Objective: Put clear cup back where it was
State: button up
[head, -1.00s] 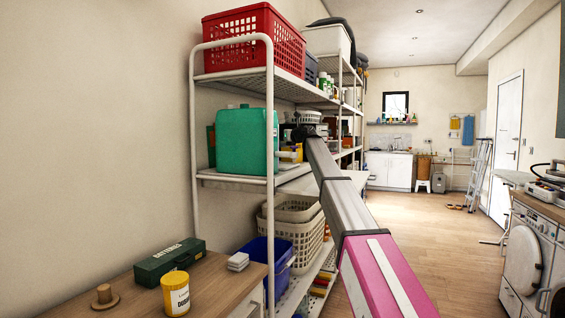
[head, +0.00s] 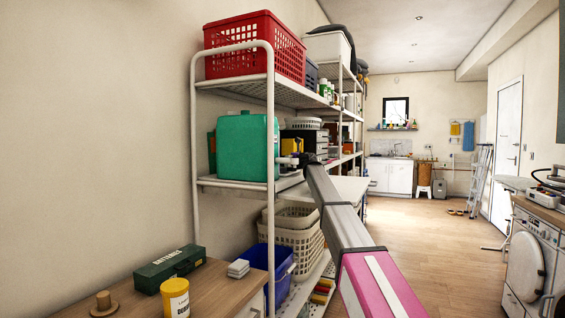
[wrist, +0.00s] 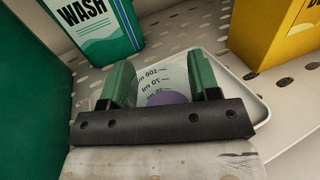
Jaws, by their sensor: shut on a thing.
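The clear cup (wrist: 173,78) has black millilitre marks and something purple at its base. In the wrist view it is between the green fingers of my gripper (wrist: 163,82), which is shut on it. A pale tray (wrist: 254,105) lies around and beneath the cup in this view. I cannot tell whether the cup touches it. In the head view my gripper is small at the far end of my arm, at the middle shelf (head: 236,185), and the cup cannot be made out there.
A green-and-white wash box (wrist: 95,30) stands behind the tray, and a yellow box (wrist: 272,35) stands to its right. A green surface (wrist: 25,90) is close on the left. In the head view, a large green jug (head: 243,147) stands on the middle shelf, and a red basket (head: 238,50) is above.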

jog(key=shift+f, duration=0.15)
jog(key=o, duration=1)
jog(key=v, duration=1.2)
